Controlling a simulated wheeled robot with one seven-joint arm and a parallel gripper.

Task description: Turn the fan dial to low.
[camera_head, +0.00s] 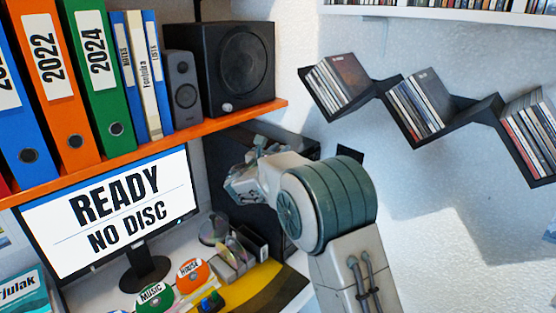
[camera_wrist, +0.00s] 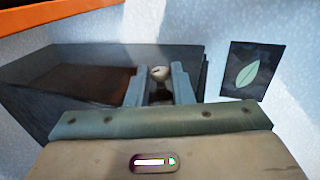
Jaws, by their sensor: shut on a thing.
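A small pale knob (camera_wrist: 160,74), which looks like the fan dial, sits between the fingertips of my gripper (camera_wrist: 159,80) in the wrist view, by the dark case (camera_wrist: 70,78). The fingers are shut on it from both sides. Its marks and setting cannot be read. In the head view my gripper (camera_head: 243,182) is in front of the dark case (camera_head: 222,150) under the orange shelf, and the dial is hidden behind it.
The orange shelf (camera_head: 160,148) with binders and speakers runs above my gripper. A monitor (camera_head: 108,215) reading "READY NO DISC" stands at left. Discs and a holder (camera_head: 243,250) lie on the desk below. A leaf card (camera_wrist: 250,71) is beside the case.

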